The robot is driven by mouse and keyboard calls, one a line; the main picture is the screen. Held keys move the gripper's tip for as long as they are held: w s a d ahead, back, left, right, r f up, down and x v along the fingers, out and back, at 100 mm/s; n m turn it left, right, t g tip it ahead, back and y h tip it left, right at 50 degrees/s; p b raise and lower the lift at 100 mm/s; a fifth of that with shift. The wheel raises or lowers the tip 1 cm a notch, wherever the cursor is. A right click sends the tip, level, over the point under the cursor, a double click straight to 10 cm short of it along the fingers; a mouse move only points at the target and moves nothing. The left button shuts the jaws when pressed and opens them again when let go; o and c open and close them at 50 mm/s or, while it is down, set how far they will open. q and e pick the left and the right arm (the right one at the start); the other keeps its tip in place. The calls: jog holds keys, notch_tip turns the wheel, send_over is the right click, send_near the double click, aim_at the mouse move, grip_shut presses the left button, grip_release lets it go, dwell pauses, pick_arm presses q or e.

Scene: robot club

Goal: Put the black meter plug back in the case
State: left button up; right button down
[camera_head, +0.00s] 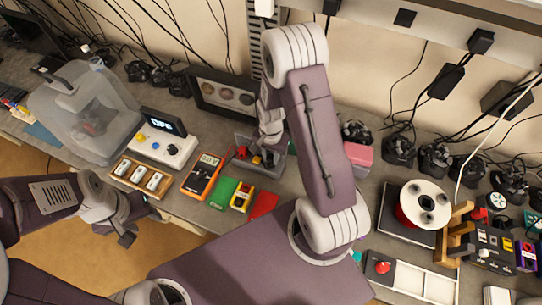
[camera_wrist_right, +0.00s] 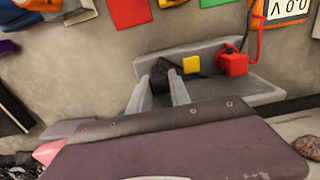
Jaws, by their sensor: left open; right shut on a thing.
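The grey case (camera_wrist_right: 268,90) stands open on the bench in the right wrist view, and part of it shows in the head view (camera_head: 281,164) beside my right gripper. A red plug (camera_wrist_right: 233,62) and a small yellow piece (camera_wrist_right: 191,65) are at the case. My right gripper (camera_wrist_right: 162,88) is shut on the dark black plug (camera_wrist_right: 160,76), at the left part of the case. I cannot tell whether the plug touches the case floor. The orange meter (camera_head: 203,176) lies to the left. My left gripper (camera_head: 125,234) is open and empty, low at the left by the bench edge.
A dark framed panel (camera_head: 222,96) stands behind. A white console (camera_head: 163,146) is left; a pink box (camera_head: 359,154) is right.

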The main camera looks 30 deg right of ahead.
jog(key=shift+f, duration=0.55)
dwell(0.9)
jog(key=c, duration=1.1)
grip_release()
notch_tip(320, 180, up, 9)
jog(key=shift+r+b, duration=0.1)
jog(key=shift+b, duration=0.35)
